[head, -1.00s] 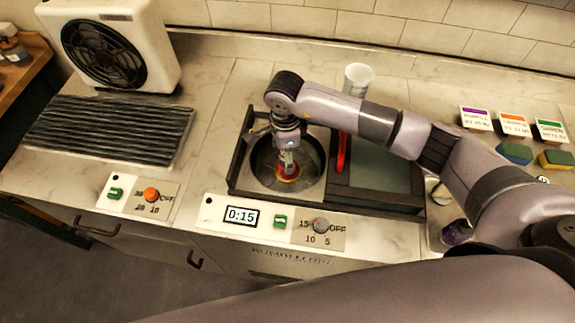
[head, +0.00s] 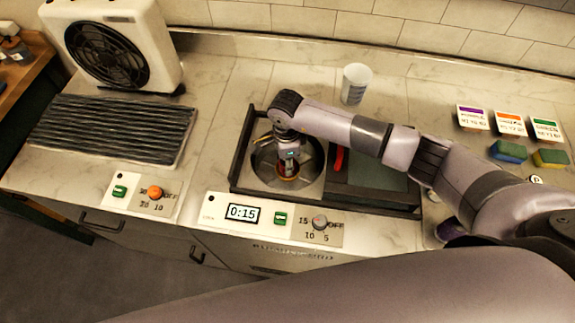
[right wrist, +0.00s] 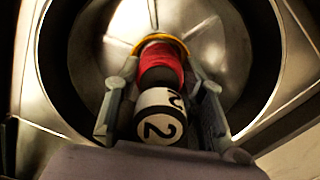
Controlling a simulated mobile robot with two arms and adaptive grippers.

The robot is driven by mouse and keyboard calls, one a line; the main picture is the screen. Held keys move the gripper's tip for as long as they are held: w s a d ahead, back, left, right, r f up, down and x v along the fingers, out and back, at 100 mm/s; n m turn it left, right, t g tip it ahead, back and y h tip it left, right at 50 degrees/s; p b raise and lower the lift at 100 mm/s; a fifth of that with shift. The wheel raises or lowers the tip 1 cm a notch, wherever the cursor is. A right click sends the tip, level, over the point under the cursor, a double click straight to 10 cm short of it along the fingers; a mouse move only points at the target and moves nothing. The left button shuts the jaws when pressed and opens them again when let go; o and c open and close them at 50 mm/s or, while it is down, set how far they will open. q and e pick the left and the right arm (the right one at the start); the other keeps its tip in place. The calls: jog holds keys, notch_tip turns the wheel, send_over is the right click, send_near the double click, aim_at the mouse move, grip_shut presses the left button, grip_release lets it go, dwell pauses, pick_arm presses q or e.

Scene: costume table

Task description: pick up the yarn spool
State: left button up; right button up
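The yarn spool (head: 288,169) stands inside a round metal drum (head: 262,172). In the right wrist view the spool (right wrist: 163,62) has red yarn, a yellow rim at its far end and a black-and-white near end marked "2". My right gripper (head: 288,160) points down into the drum. In the right wrist view its two fingers (right wrist: 162,85) lie on either side of the spool, close to the red yarn. I cannot tell whether they press on it. I cannot tell whether the spool rests on the drum floor. My left gripper is not in view.
The drum's dark frame (head: 240,160) surrounds the gripper, with a red handle (head: 339,159) and a dark panel (head: 370,172) on the right. A white cup (head: 355,84) stands behind. A fan (head: 110,50) and a ridged black mat (head: 112,128) are on the left.

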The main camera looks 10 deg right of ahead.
grip_shut()
dwell(0.3)
